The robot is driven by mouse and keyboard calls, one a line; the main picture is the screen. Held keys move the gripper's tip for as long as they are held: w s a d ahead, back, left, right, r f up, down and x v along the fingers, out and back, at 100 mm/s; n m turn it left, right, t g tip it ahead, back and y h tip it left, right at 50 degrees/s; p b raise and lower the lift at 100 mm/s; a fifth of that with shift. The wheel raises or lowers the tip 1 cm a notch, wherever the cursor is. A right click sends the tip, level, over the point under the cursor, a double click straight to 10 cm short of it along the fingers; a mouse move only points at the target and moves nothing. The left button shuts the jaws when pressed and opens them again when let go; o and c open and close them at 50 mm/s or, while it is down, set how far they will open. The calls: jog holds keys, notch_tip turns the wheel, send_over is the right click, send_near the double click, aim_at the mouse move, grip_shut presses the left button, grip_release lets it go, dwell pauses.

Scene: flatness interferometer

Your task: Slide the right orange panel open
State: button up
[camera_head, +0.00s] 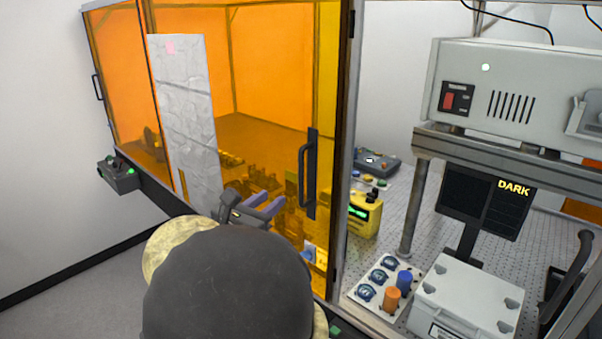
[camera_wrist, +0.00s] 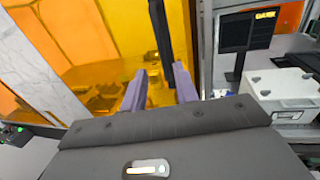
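The right orange panel (camera_head: 270,140) is a see-through amber sheet in a dark frame, standing across the left part of the bench enclosure. Its black vertical bar handle (camera_head: 309,172) is near the panel's right edge. My gripper (camera_head: 271,201) is open and empty, in front of the panel, to the left of the handle and a little lower in the head view. In the wrist view, my gripper's two purple fingers (camera_wrist: 160,82) point forward, and the handle (camera_wrist: 163,40) shows ahead in the gap between them. The gripper appears apart from the handle. My arm hides the panel's lower part.
A pale streaked strip (camera_head: 185,120) stands upright at the panel's left. A grey control box (camera_head: 119,174) is at the enclosure's left. Right of the panel the bench is open, with a yellow device (camera_head: 362,215), a white case (camera_head: 467,300) and a "DARK" monitor (camera_head: 484,203).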

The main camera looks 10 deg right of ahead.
aim_at(300, 176)
jog(key=p+x, duration=0.3)
jog(key=x, duration=1)
jog(key=shift+d+r+p, duration=0.1)
jog(key=shift+r+p, duration=0.05)
jog(key=shift+p, duration=0.25)
jog(key=shift+w+d, duration=0.2)
jog(key=shift+w, duration=0.2)
jog(key=shift+c, duration=0.2)
grip_shut()
